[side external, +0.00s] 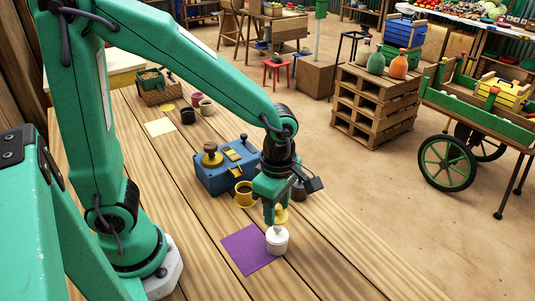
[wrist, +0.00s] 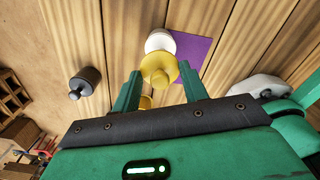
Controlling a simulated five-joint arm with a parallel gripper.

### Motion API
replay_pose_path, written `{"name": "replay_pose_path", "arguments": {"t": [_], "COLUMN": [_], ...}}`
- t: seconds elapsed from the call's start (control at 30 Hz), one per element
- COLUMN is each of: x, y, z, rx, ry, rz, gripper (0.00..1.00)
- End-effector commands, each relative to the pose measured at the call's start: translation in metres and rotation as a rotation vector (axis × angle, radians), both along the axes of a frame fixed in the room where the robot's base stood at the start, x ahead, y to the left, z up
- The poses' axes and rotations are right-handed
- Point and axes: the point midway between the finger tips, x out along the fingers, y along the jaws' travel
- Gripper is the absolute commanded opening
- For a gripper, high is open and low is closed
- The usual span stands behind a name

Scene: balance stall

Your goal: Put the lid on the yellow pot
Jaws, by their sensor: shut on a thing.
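A yellow lid (wrist: 158,68) with a knob is between the two fingers of my gripper (wrist: 160,87), which is shut on it. In the side view the lid (side external: 281,215) is held at my gripper (side external: 274,212), in the air close to the white pot. The yellow pot (side external: 244,194) stands open on the table beside the blue box, to the left of my gripper. In the wrist view only a bit of the yellow pot (wrist: 146,102) shows behind the gripper body.
A white pot with a knobbed top (side external: 277,241) stands on the edge of a purple mat (side external: 244,250). A blue box (side external: 222,172) with a brass knob is behind the yellow pot. A dark grey knobbed pot (wrist: 84,83) stands nearby.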

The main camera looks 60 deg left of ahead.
Motion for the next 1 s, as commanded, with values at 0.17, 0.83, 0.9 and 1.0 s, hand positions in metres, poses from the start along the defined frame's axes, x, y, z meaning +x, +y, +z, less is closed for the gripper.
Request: {"name": "replay_pose_path", "arguments": {"t": [0.17,0.83,0.9,1.0], "x": [0.007,0.025,0.024,0.023], "y": [0.019,0.145,0.155,0.165], "z": [0.001,0.007,0.007,0.008], "rx": [0.0,0.0,0.0,0.0], "ry": [0.0,-0.001,-0.001,-0.001], "rz": [0.031,0.207,0.22,0.234], "gripper": [0.21,0.21,0.21,0.21]}}
